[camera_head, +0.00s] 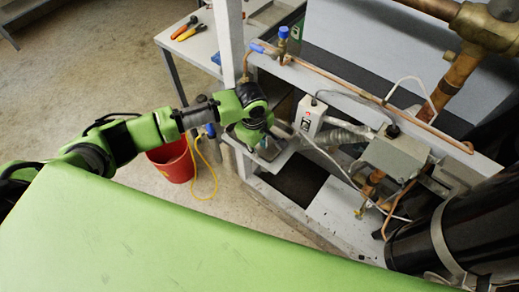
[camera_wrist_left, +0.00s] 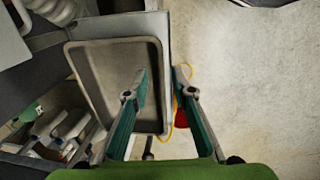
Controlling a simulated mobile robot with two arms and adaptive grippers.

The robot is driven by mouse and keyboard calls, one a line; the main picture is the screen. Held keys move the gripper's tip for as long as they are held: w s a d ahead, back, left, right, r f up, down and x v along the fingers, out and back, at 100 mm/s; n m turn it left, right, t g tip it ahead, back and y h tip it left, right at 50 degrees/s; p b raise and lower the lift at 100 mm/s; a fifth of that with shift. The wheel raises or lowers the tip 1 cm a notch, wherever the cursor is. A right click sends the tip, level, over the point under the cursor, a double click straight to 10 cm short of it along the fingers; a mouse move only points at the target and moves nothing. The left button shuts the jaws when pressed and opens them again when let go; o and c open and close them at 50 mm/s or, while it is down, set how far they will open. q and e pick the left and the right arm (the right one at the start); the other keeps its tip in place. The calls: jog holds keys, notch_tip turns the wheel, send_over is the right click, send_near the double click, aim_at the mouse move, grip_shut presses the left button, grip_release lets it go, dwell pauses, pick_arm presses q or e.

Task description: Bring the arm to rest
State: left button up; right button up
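My left arm (camera_head: 140,132), green with dark joints, reaches in from the left in the head view. Its gripper (camera_head: 268,146) is at the compressor rack, over a small grey tray; the wrist mostly hides the fingers. My right gripper is in neither view.
The rack's pale upright (camera_head: 228,40) stands close by the left wrist. A white switch box (camera_head: 309,116), copper pipes (camera_head: 340,85) and a black cylinder (camera_head: 470,235) are to the right. A red bucket (camera_head: 172,162) with a yellow hose stands on the floor. Floor at left is clear.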

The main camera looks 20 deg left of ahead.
pick_arm(q)
notch_tip(320, 180, up, 9)
jog(key=s, duration=0.1)
jog(key=s+d+f+m+t+h, duration=0.1)
jog(key=s+d+f+m+h, duration=0.2)
jog(key=s+d+m, duration=0.6)
jog(key=s+a+f+m+t+y, duration=0.1)
jog(key=s+a+m+y, duration=0.2)
jog(key=s+a+m, duration=0.75)
jog(key=s+a+f+n+g+b, duration=0.1)
jog(key=s+a+f+n, duration=0.1)
jog(key=f, duration=1.1)
jog(key=s+a+f+n, duration=0.1)
jog(key=s+a+f, duration=0.15)
jog(key=f, duration=1.05)
jog(key=s+a+f+g+b, duration=0.1)
jog(key=s+a+f, duration=0.1)
jog(key=s+f, duration=1.5)
jog(key=shift+s+a+f, duration=0.25)
jog(key=shift+s+f, duration=0.1)
jog(key=shift+f, duration=0.55)
